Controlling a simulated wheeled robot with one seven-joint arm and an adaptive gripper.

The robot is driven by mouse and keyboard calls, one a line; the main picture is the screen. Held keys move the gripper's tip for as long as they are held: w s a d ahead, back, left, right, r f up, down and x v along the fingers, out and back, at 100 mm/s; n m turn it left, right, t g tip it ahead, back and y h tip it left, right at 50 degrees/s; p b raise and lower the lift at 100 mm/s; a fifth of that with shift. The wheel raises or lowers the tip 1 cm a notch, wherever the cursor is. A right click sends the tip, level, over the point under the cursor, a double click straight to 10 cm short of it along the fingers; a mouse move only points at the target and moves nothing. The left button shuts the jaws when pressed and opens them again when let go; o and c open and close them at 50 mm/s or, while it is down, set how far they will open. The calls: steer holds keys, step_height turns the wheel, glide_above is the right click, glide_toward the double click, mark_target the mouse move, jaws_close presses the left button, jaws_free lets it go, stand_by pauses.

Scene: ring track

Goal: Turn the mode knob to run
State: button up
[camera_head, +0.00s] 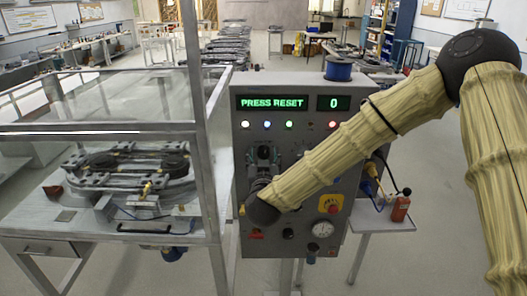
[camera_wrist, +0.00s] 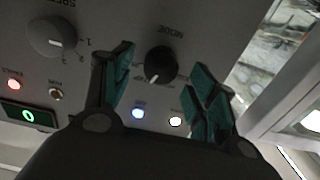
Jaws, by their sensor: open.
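The mode knob (camera_wrist: 161,64) is a round black knob under the label MODE, which reads upside down in the wrist view. Its white mark points down and slightly left in that view; I cannot read a position name at it. My gripper (camera_wrist: 160,60) is open, with one teal-padded finger left of the knob and the other right of it. Gaps show on both sides in the picture; I cannot tell how far the tips are from the panel.
The panel's display (camera_head: 273,102) reads PRESS RESET, and a counter (camera_head: 333,103) reads 0. A grey speed knob (camera_wrist: 52,37) is beside the mode knob. A red lamp (camera_wrist: 14,84) is lit; the run lamp (camera_wrist: 56,94) looks dark. A framed enclosure (camera_head: 205,130) stands left.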

steer(key=shift+w, duration=0.65)
steer(key=shift+c, duration=0.2)
steer(key=c, duration=1)
